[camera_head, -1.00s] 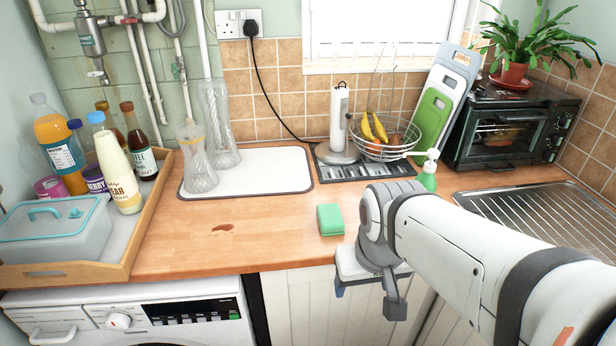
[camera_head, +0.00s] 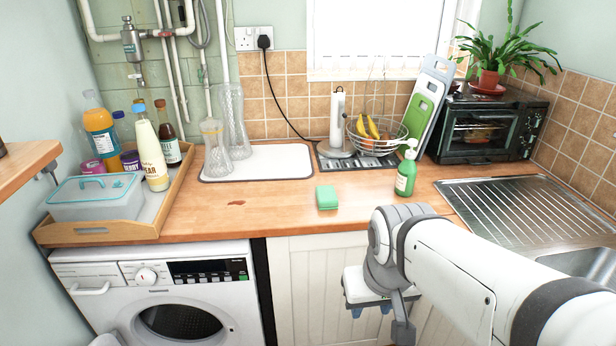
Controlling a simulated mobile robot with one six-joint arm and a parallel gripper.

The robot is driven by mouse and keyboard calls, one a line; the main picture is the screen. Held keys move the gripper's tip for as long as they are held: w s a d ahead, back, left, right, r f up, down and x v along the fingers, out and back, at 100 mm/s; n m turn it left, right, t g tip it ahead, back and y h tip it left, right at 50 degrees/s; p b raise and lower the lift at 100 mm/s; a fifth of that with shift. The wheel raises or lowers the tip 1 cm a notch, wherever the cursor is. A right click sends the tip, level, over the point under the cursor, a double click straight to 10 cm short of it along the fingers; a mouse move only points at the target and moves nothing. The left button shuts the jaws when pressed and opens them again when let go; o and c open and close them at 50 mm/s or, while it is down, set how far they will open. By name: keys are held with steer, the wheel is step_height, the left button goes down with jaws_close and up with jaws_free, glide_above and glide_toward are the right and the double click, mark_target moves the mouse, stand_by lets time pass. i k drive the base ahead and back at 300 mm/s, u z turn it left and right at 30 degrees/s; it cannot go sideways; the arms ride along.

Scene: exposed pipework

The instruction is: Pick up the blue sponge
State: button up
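A sponge (camera_head: 327,198) lies on the wooden worktop near its front edge. It looks green to teal, and no clearly blue sponge shows. My gripper (camera_head: 372,311) hangs in front of the cabinet, below the worktop's front edge and to the lower right of the sponge. It is apart from the sponge. Its fingers are small and partly hidden by its own body, so I cannot tell how far apart they are.
A green soap bottle (camera_head: 405,176) stands right of the sponge, before the wire fruit basket (camera_head: 378,143). A white board (camera_head: 258,162) lies behind. A wooden tray (camera_head: 100,231) with bottles is left, the sink drainer (camera_head: 510,210) right.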

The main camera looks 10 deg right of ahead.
mark_target(326, 199)
steer(key=u, duration=0.05)
steer(key=i, duration=1.1)
steer(key=z, duration=0.6)
